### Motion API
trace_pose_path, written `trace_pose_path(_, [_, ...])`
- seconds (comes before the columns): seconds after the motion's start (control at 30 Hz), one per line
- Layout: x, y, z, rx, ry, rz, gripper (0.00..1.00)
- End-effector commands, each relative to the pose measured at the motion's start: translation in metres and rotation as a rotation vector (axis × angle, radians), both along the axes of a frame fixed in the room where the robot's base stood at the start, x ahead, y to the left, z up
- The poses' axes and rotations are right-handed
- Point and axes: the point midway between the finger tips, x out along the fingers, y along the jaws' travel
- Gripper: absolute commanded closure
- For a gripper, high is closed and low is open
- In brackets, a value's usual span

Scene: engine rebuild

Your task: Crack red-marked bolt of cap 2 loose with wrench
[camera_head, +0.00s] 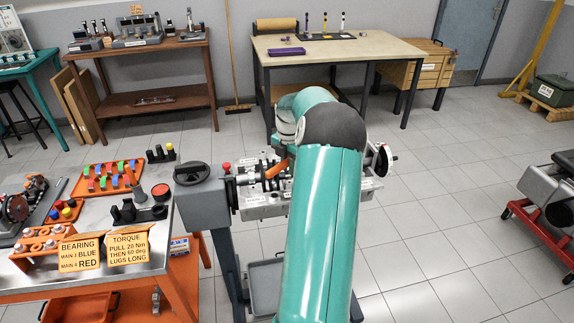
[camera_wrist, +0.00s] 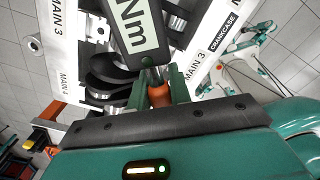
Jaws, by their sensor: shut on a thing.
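My gripper (camera_wrist: 158,84) is shut on the wrench, with its two green fingers either side of an orange part (camera_wrist: 158,96). The wrench (camera_wrist: 136,28) carries a dark-framed pale panel reading "Nm" and reaches away over the engine. The crankcase (camera_wrist: 205,45) shows labels MAIN 3, MAIN 4 and CRANKCASE, with dark crankshaft parts between its rails. In the head view the crankcase (camera_head: 262,204) sits on a stand, and an orange bar (camera_head: 277,169) lies over it. My arm hides the gripper there. Cap 2, its red-marked bolt and the wrench's working end cannot be made out.
A grey-topped orange bench (camera_head: 95,277) with trays, sockets and two instruction cards stands at left. The engine stand's grey head (camera_head: 201,200) is beside the crankcase. A wooden table (camera_head: 372,47) stands behind. A grey engine part on a red stand (camera_head: 545,198) is at right; floor between is clear.

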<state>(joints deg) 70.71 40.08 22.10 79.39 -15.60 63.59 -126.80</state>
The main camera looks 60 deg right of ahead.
Motion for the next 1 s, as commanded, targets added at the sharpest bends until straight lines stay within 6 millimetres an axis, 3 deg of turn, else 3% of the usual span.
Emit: trace_pose_path(1.0, [-0.02, 0.001, 0.001, -0.002, 0.001, 0.118, 1.0])
